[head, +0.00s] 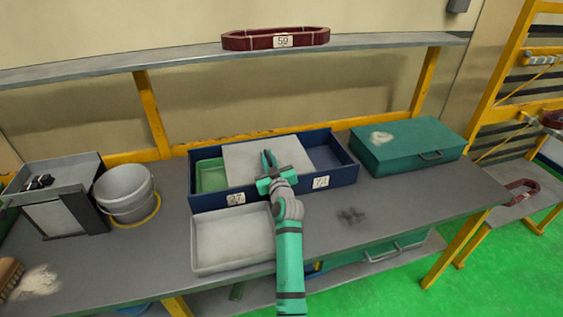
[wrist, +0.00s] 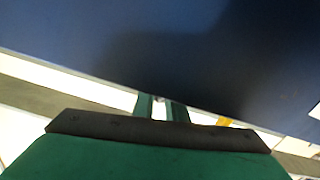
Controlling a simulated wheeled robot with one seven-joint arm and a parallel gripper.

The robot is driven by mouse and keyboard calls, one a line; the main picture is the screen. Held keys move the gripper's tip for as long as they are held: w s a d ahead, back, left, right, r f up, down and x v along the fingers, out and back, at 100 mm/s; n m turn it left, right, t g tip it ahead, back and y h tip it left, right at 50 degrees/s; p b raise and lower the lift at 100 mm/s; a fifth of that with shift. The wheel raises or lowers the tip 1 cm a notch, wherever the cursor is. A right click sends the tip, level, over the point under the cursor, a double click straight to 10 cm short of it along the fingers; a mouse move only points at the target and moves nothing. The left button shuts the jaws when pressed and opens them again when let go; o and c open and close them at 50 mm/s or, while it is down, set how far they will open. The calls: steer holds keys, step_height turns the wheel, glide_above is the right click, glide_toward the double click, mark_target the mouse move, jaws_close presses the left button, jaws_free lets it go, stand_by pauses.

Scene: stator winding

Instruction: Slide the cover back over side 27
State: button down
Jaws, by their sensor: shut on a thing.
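A blue box (head: 346,174) stands on the bench with a label reading 27 on its left front and a label that looks like 71 on its right front. A pale grey cover (head: 238,150) lies across the middle of the box. Part of a green interior (head: 210,176) shows left of the cover, and a blue interior shows to its right. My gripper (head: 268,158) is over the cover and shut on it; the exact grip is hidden. In the wrist view its fingers (wrist: 162,106) point at a dark blue surface.
A pale empty tray (head: 232,262) sits in front of the box. A grey bucket (head: 125,194) and a grey bin (head: 55,215) stand at left, a closed teal case (head: 400,148) at right. A shelf (head: 190,57) with a red coil (head: 250,41) runs behind.

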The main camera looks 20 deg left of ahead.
steer(key=shift+s+a, duration=0.25)
steer(key=shift+a, duration=0.2)
steer(key=shift+d, duration=0.15)
steer(key=c, duration=1.8)
jaws_free()
steer(key=v, duration=1)
steer(key=shift+s+d, duration=0.2)
steer(key=shift+s, duration=0.15)
